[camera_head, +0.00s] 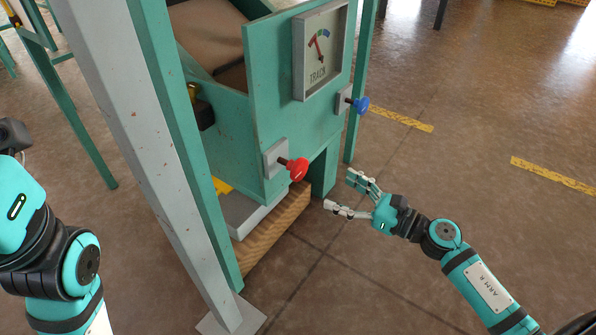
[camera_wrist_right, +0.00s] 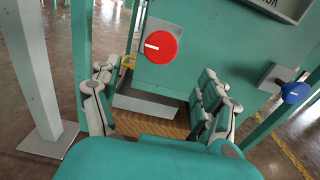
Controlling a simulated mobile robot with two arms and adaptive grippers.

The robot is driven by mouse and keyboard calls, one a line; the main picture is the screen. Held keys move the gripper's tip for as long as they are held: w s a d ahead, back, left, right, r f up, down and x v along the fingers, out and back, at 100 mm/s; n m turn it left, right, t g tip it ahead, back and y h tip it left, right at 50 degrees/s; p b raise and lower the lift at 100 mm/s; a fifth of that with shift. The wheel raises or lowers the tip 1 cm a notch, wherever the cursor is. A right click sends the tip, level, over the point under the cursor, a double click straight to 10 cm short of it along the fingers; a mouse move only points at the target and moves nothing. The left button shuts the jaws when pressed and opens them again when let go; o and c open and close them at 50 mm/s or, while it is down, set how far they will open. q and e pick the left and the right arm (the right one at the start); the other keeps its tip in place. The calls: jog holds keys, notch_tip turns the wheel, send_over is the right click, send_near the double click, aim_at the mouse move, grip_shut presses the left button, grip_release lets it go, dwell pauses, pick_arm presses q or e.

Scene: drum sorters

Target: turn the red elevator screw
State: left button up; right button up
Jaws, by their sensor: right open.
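The red elevator screw (camera_head: 293,168) has a round red knob on a short shaft, coming out of a grey plate on the front of the green machine (camera_head: 262,125). In the right wrist view the red knob (camera_wrist_right: 161,47) faces the camera with a white mark lying about level, ahead of and above the fingers. My right gripper (camera_head: 346,194) is open and empty, right of and a little below the red knob, apart from it. Its spread fingers (camera_wrist_right: 158,100) show in the wrist view. My left arm shows at the left edge; its fingers are not in view.
A blue knob (camera_head: 359,104) on a grey plate sits right of the red one. A gauge marked TRACK (camera_head: 320,50) is above. A grey post (camera_head: 150,160) stands left of the machine. A grey tray (camera_head: 245,213) lies below. The floor on the right is clear.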

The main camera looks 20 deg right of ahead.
aim_at(302, 172)
jog(key=b+x, duration=0.1)
jog(key=x, duration=1.1)
jog(key=shift+c, duration=0.2)
jog(key=c, duration=1.1)
